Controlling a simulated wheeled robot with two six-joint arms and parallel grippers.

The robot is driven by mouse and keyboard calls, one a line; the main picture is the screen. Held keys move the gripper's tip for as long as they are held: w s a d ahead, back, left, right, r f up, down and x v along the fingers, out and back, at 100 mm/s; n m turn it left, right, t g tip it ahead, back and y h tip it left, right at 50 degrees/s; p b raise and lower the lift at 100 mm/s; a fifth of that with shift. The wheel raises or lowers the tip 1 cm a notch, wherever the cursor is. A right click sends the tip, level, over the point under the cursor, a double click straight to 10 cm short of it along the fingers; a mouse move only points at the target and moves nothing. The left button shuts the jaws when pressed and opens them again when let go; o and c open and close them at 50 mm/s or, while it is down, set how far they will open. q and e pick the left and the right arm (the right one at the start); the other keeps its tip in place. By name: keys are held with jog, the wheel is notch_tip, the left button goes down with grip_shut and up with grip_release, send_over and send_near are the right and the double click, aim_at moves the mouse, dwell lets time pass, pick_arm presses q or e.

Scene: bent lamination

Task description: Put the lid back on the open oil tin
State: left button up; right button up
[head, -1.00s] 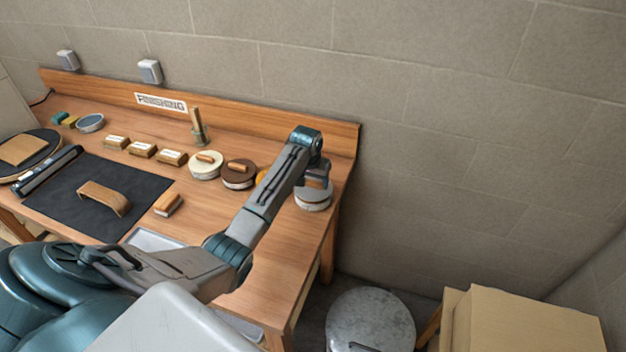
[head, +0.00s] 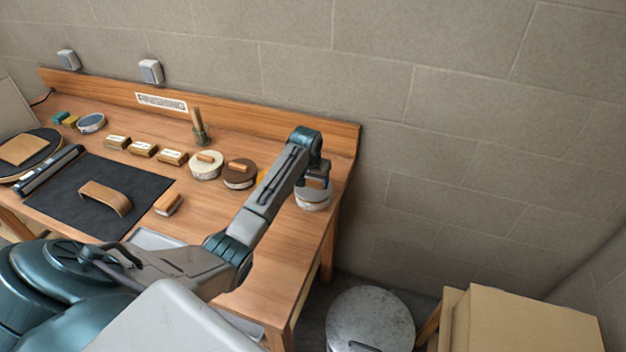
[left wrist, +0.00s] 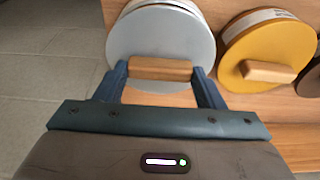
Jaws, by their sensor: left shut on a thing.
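My left gripper (head: 317,184) is over the right end of the bench. In the left wrist view its fingers (left wrist: 160,75) are shut on the wooden handle (left wrist: 160,69) of a round pale grey lid (left wrist: 160,35). The lid is at a pale tin (head: 313,202), whose side shows in the head view below the gripper. In the left wrist view, pale curved edges show just beyond the lid. I cannot tell whether the lid is seated flat or held slightly above. My right gripper is not in view.
A yellow tin (left wrist: 268,50) with a wooden-handled lid stands close beside the grey lid. A brown tin (head: 239,175) and cream tin (head: 206,166) stand further left. The bench's right edge is close by. A metal drum (head: 370,318) and cardboard boxes (head: 530,320) stand on the floor.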

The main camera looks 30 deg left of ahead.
pick_arm(q)
jog(key=shift+f, duration=0.15)
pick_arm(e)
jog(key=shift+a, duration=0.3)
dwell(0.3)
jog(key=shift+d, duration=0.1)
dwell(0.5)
pick_arm(q)
jog(key=o, duration=1.3)
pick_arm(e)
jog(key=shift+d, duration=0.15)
pick_arm(q)
jog(key=shift+r, duration=3.5)
grip_shut()
